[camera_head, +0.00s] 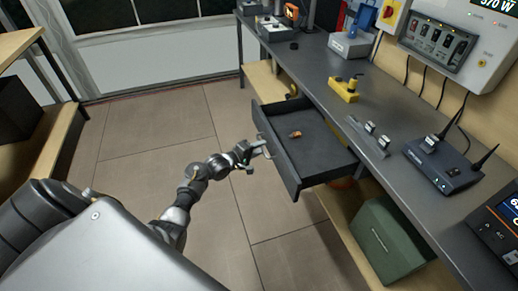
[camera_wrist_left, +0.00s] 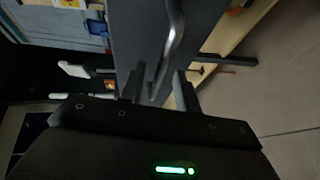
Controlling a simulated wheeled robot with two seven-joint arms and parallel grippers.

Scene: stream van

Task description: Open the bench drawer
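The bench drawer (camera_head: 318,150) is pulled well out from under the dark bench top, and its inside shows. A small orange-brown object (camera_head: 295,134) lies on its floor. My left gripper (camera_head: 258,152) is at the outer side of the drawer front. In the left wrist view the drawer's grey bar handle (camera_wrist_left: 172,45) runs down between the two fingers (camera_wrist_left: 160,90). The fingers stand apart, with a gap visible on both sides of the bar, so the gripper looks open around the handle. My right gripper is not in view.
The bench top (camera_head: 320,75) holds a yellow block (camera_head: 345,89), a radio unit with antennas (camera_head: 443,165) and other devices. A green case (camera_head: 388,240) sits on the wooden shelf below. Tiled floor (camera_head: 150,125) is clear left of the drawer. A wooden shelf unit (camera_head: 50,150) stands at far left.

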